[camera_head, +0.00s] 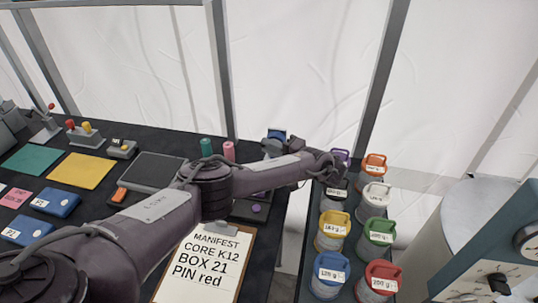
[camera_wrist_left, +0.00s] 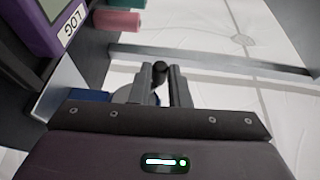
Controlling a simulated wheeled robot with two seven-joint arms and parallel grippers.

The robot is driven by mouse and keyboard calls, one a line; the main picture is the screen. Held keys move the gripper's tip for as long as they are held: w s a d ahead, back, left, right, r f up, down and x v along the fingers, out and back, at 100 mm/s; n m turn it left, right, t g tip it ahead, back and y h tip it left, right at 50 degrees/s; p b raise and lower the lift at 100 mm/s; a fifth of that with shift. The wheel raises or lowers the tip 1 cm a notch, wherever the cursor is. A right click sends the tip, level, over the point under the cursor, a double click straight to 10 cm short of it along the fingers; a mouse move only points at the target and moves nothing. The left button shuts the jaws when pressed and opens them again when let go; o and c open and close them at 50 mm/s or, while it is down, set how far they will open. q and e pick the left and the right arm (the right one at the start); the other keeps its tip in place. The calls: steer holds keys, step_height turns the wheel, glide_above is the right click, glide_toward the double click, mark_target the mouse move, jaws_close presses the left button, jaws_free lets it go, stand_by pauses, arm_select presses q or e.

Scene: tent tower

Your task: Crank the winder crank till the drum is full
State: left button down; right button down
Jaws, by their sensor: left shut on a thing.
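In the left wrist view, my left gripper (camera_wrist_left: 161,84) is shut on the crank's dark round knob (camera_wrist_left: 160,67), which shows between the fingertips. Behind the fingers is a pale round part (camera_wrist_left: 139,92), perhaps the drum, with a blue part (camera_wrist_left: 92,96) to its left. How full the drum is cannot be seen. In the head view, a blue and grey device (camera_head: 275,138), likely the winder, stands at the back of the dark table, partly behind my left arm. The arm crosses the middle of the picture, and its fingertips are not clear there. My right gripper is not in view.
Green (camera_head: 207,147) and pink (camera_head: 229,151) cylinders stand left of the device. Lidded jars (camera_head: 331,270) stand in two rows at right. A manifest clipboard (camera_head: 210,262) lies in front. In the wrist view a purple device marked LOG (camera_wrist_left: 68,30) is close at upper left.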

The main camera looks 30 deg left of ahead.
arm_select(q)
steer(key=shift+d+y+b, duration=0.15)
steer(key=shift+y+b, duration=0.15)
stand_by(0.4)
steer(key=c, duration=1.4)
jaws_free()
steer(key=shift+w, duration=0.1)
steer(key=shift+o, duration=0.2)
steer(key=s+d+p, duration=0.1)
steer(key=d+p, duration=0.1)
steer(key=d, duration=0.5)
steer(key=shift+d, duration=0.4)
